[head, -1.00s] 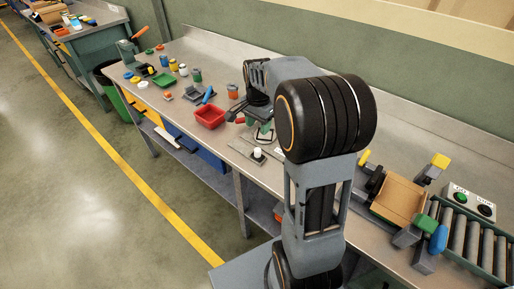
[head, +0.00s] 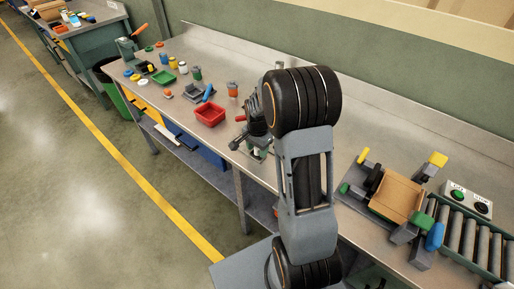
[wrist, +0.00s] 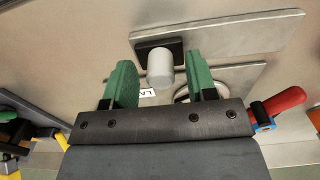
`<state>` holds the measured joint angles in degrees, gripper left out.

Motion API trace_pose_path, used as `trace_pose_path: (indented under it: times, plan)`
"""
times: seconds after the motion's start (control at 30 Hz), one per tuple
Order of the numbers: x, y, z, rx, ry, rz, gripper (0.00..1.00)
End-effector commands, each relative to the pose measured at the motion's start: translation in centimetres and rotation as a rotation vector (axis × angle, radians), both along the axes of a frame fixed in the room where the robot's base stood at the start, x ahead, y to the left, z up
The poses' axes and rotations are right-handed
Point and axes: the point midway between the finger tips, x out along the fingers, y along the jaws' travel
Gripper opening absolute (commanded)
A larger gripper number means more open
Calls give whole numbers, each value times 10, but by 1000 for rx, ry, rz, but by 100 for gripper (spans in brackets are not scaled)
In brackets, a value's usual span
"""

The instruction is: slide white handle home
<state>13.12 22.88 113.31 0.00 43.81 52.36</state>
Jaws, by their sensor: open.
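The white handle (wrist: 160,68) is a short, pale, rounded knob on a dark block (wrist: 150,50) on a flat metal plate (wrist: 225,35) in the wrist view. My gripper (wrist: 159,63) is open, with one green finger on each side of the handle in the picture. Gaps show between the handle and both fingers; I cannot tell if the tips are down at its height. In the head view my gripper (head: 254,148) is low over the bench and largely covers the handle's place.
A second plate with a round opening (wrist: 188,92) and a partly hidden label (wrist: 147,93) lies near the handle. A red-handled tool (wrist: 285,100) is close to my gripper's right. In the head view a red tray (head: 210,116) stands left, and a roller conveyor (head: 470,235) right.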

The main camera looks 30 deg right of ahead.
Motion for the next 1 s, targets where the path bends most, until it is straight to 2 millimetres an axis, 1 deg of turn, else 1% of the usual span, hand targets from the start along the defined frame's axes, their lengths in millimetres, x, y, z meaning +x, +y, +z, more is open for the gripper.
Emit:
trace_pose_path:
  times: [0.17, 0.2, 0.73, 1.0]
  plan:
    - [0, 0, 0, 0, 0, 0, 52]
    - [0, 0, 0, 0, 0, 0, 50]
    - [0, 0, 0, 0, 0, 0, 0]
    - [2, 2, 0, 0, 1, 1, 0]
